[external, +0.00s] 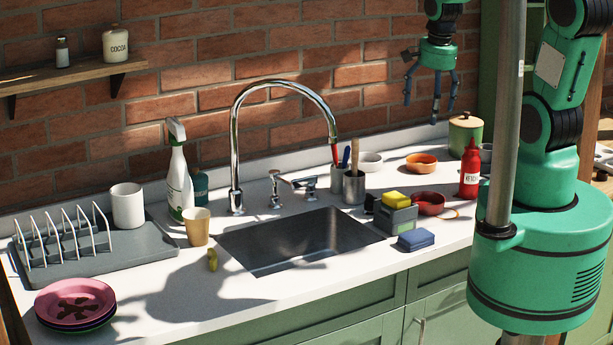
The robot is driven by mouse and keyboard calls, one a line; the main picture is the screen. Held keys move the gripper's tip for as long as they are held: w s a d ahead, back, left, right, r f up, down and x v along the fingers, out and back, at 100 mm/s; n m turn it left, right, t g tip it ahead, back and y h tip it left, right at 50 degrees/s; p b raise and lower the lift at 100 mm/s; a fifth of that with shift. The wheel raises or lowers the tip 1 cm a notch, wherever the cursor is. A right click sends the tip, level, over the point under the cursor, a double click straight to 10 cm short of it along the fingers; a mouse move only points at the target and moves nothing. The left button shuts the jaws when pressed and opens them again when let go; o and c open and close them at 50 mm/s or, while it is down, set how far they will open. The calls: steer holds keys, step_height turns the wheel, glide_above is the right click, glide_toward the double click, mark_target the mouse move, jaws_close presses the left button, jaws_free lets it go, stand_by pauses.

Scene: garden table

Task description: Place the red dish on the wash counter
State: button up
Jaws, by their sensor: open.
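A red dish (430,209), small and round, sits on the white wash counter (330,300), right of the sink, with a small tan ring-like piece beside it. Its left side is partly hidden by a grey caddy. A shallow orange bowl (421,168) stands behind it, and a stack of plates with a stained pinkish-red top plate (98,290) stands at the front left. My gripper (431,112) is open and empty, pointing down above the back of the counter, well above the orange bowl.
The grey caddy (396,219) holds a yellow sponge; a blue sponge block (416,240) lies in front. A red ketchup bottle (469,172) and lidded green canister (465,135) stand right. The tall faucet (233,140) arches behind the sink (300,240). A dish rack (65,240) occupies the left.

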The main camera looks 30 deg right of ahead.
steer(key=s+r+n+t, duration=0.1)
steer(key=s+r+n, duration=0.3)
steer(key=r, duration=0.3)
steer(key=s+a+r+n+t, duration=0.1)
steer(key=s+r+n, duration=0.3)
steer(key=r, duration=0.4)
steer(key=s+r+n+t, duration=0.2)
steer(key=s+r+n, duration=0.2)
steer(key=r, duration=0.4)
steer(key=shift+s+a+n, duration=0.2)
steer(key=shift+a+n, duration=0.2)
steer(key=shift+n, duration=0.1)
steer(key=shift+f, duration=0.1)
step_height(320, 180, down, 11)
steer(key=b, duration=1.1)
